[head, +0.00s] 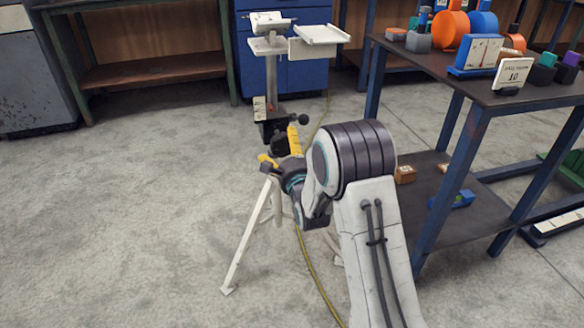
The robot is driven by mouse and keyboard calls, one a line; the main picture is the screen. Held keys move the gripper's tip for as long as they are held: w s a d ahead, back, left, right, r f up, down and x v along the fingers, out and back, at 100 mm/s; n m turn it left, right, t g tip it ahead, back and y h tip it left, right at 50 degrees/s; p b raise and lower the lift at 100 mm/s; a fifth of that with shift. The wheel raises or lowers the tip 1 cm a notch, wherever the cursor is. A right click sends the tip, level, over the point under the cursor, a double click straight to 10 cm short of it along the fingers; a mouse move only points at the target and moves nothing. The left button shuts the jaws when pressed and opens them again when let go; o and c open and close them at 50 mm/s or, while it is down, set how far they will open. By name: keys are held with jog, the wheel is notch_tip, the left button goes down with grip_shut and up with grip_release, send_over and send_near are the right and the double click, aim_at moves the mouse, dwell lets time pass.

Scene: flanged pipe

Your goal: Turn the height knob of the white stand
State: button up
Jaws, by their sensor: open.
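The white stand (271,80) is upright in the middle of the head view, on splayed white legs (245,240). Its post rises through a dark collar with a small label plate. A black ball-ended handle (303,119) sticks out to the right of the collar, and it looks like a knob. My gripper (279,148) is low in front of the collar, its yellow fingers apart, one upright on the right and one on the left. A dark shape lies between the fingers; I cannot tell whether it is the height knob or part of the gripper. Contact is unclear.
The stand carries a white tray (320,34) and a small white device (267,20) on top. A blue-legged workbench (430,75) with orange and blue parts stands at the right. A yellow cable (318,277) runs along the floor. The floor at the left (120,210) is clear.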

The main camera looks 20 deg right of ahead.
jog(key=s, duration=0.9)
jog(key=shift+s, duration=0.15)
jog(key=shift+r, duration=0.1)
jog(key=shift+w+d+f+n, duration=0.1)
jog(key=shift+w+n, duration=1.7)
jog(key=shift+n, duration=2.4)
jog(key=shift+w+a+f+n, duration=0.1)
jog(key=shift+w+n, duration=1.65)
jog(key=shift+n, duration=2.45)
jog(key=shift+w+d+f+n, duration=0.1)
jog(key=shift+w+n, duration=1.7)
jog(key=shift+n, duration=2.4)
